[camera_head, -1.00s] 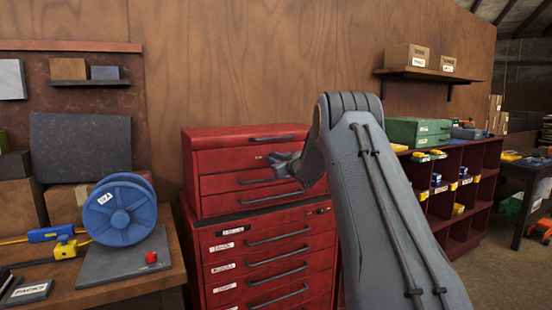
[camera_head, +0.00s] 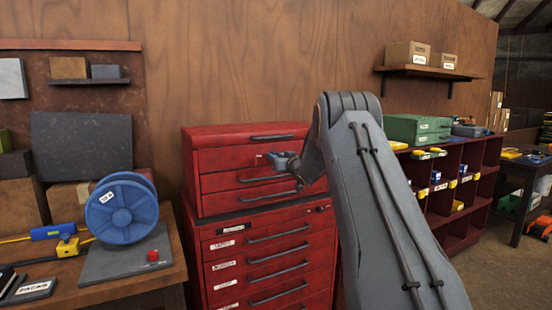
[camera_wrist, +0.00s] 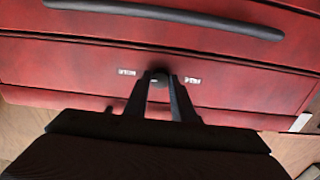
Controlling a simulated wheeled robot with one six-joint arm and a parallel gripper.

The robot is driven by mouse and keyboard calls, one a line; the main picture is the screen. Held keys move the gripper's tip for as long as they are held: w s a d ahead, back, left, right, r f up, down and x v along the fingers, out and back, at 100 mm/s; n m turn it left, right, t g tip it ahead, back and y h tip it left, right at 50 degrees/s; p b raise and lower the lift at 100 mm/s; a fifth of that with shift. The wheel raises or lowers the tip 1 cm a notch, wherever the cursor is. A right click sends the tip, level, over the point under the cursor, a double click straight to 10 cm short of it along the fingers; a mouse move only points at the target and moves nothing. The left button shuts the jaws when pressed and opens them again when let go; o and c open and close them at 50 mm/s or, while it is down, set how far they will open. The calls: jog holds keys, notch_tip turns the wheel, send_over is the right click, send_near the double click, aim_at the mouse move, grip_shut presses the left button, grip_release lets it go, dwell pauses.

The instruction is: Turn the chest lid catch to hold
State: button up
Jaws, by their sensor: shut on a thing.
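The red chest (camera_head: 225,160) stands against the wood wall in the head view, with several black-handled drawers. In the wrist view, its red front (camera_wrist: 60,70) fills the upper part. The dark round lid catch (camera_wrist: 157,76) sits there between two small white labels, left (camera_wrist: 127,72) and right (camera_wrist: 193,80); their words are too small to read. My gripper (camera_wrist: 160,88) is shut on the catch, one finger on each side. Which label the catch points to cannot be told. In the head view my gripper (camera_head: 283,162) is at the upper drawers, and the catch cannot be made out.
A black drawer handle (camera_wrist: 165,13) runs above the catch in the wrist view. A bench (camera_head: 120,290) with a blue reel (camera_head: 121,210) stands left of the chest. A dark red cubby shelf (camera_head: 462,215) with a green case (camera_head: 418,130) stands to the right.

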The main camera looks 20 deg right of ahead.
jog(key=o, duration=1.1)
jog(key=shift+c, duration=0.2)
jog(key=s+b, duration=0.2)
jog(key=s, duration=0.5)
jog(key=shift+s, duration=0.4)
jog(key=shift+d, duration=0.15)
jog(key=shift+f, duration=0.1)
